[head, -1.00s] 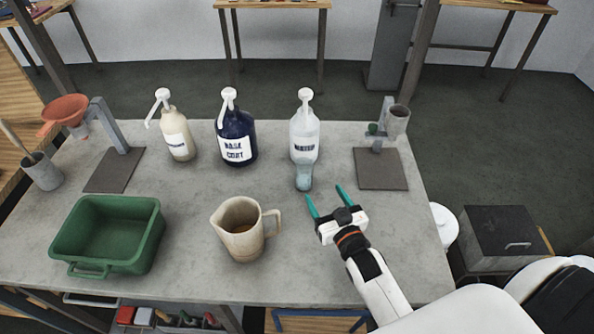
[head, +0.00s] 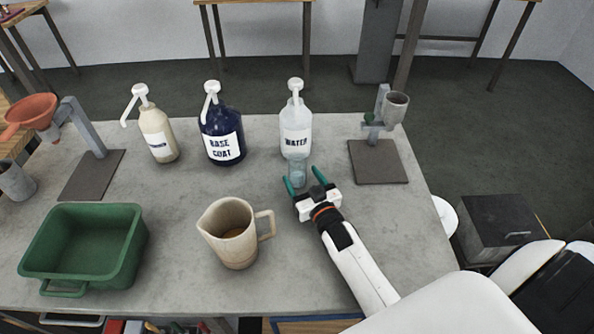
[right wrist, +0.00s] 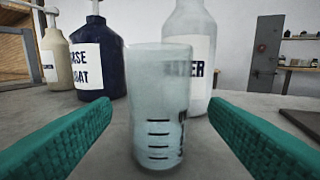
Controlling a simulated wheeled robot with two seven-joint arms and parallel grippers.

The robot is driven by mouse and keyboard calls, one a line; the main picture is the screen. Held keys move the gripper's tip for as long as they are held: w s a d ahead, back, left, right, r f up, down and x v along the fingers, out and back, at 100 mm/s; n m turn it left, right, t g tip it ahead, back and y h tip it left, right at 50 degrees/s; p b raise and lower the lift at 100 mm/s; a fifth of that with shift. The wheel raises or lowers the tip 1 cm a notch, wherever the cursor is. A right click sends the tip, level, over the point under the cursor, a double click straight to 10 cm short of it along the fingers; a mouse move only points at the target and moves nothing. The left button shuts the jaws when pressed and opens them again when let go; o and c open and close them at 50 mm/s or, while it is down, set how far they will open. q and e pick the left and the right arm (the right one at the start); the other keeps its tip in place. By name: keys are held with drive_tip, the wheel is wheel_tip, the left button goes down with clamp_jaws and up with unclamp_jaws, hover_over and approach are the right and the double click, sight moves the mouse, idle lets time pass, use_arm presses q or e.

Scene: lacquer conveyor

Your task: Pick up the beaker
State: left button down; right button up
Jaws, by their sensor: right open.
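The beaker (head: 297,171) is a small, clear bluish cup standing upright on the grey table, just in front of the water bottle. In the right wrist view the beaker (right wrist: 160,105) shows dark measuring marks and stands between and ahead of the two green fingers. My right gripper (head: 303,180) is open, its fingertips at the near side of the beaker, one on each side. No contact between fingers and beaker shows. My left gripper is not in view.
The water bottle (head: 296,125) stands close behind the beaker, with the base coat bottle (head: 222,135) to its left. A beige jug (head: 232,240) stands front left of my right gripper. A stand with a cup (head: 378,160) is to the right.

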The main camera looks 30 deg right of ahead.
drive_tip(key=w+p, duration=0.1)
drive_tip(key=w, duration=0.4)
drive_tip(key=shift+w+d+f, duration=0.1)
drive_tip(key=shift+w, duration=0.25)
drive_tip(key=shift+s, duration=0.1)
drive_tip(key=c, duration=1.2)
drive_tip(key=shift+o, duration=0.2)
